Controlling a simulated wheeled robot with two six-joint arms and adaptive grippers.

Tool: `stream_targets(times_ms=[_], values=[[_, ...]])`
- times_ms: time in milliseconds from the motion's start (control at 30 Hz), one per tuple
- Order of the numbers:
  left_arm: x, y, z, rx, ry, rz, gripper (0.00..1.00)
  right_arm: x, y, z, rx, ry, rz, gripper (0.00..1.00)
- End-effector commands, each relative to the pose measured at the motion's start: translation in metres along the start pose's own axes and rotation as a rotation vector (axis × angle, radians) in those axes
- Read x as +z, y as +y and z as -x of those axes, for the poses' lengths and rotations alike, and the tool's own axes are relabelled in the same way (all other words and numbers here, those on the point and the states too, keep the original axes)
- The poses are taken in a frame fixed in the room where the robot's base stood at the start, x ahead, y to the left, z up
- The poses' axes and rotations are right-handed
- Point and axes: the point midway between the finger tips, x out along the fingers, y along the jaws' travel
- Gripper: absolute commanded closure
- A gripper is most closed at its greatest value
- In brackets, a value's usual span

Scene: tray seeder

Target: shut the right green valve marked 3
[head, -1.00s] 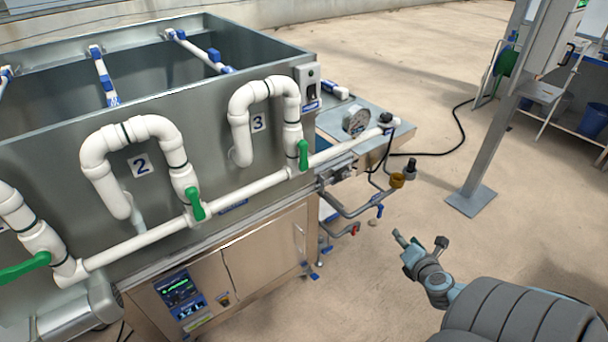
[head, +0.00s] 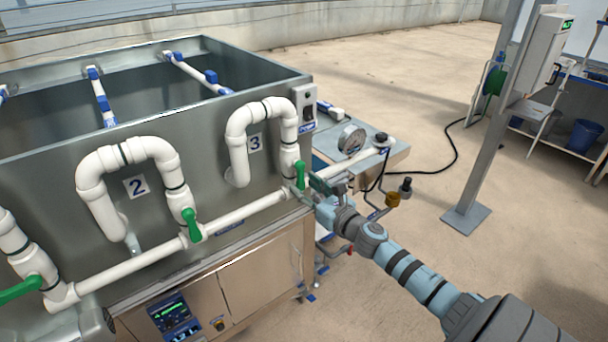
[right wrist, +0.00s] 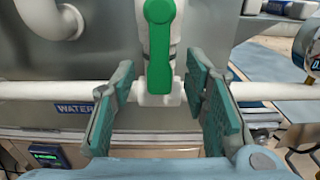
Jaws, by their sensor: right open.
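The green valve handle of branch 3 (head: 300,174) hangs down along its white pipe, just right of the "3" label (head: 255,143). My right gripper (head: 311,190) is open right at this handle. In the right wrist view the green handle (right wrist: 159,60) points down, between and beyond the two open fingers (right wrist: 165,108). I see no finger touching it. The handle of branch 2 (head: 191,225) also hangs down. A further green handle (head: 20,290) at the left points sideways. My left gripper is out of view.
The grey tank (head: 60,140) stands behind the white pipes. A pressure gauge (head: 351,139) and small fittings (head: 393,199) sit close to the right of my gripper. A grey post (head: 490,140) stands farther right on open floor.

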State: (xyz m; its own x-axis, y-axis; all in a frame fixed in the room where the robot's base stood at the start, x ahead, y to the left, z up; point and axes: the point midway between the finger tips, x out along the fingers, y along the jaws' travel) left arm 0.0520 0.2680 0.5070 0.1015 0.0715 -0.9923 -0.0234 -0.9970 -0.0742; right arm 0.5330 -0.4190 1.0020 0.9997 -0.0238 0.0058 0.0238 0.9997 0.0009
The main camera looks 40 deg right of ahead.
Motion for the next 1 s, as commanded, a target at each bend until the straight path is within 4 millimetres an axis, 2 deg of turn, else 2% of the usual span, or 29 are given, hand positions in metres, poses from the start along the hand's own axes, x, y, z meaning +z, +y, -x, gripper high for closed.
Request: stream_targets(times_ms=[33,100,367,400,600,667,1000], values=[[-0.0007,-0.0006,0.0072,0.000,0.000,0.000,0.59,0.0031,0.0000,-0.0050,-0.002,-0.001,-0.004,0.59],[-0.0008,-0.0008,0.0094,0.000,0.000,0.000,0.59,-0.0001,0.0011,-0.0097,0.001,0.004,-0.003,0.59],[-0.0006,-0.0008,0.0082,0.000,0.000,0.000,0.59,-0.0044,0.0018,-0.0122,0.003,0.006,0.000,0.59],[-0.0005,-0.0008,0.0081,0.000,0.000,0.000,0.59,-0.0044,0.0018,-0.0121,0.003,0.006,0.000,0.60],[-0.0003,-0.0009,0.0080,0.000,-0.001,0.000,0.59,-0.0044,0.0015,-0.0119,0.002,0.006,0.002,0.92],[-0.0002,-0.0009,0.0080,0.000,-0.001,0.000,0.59,-0.0044,0.0015,-0.0119,0.003,0.006,0.002,1.00],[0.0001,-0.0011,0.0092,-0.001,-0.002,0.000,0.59,-0.0040,0.0029,-0.0130,0.004,0.006,-0.001,1.00]])
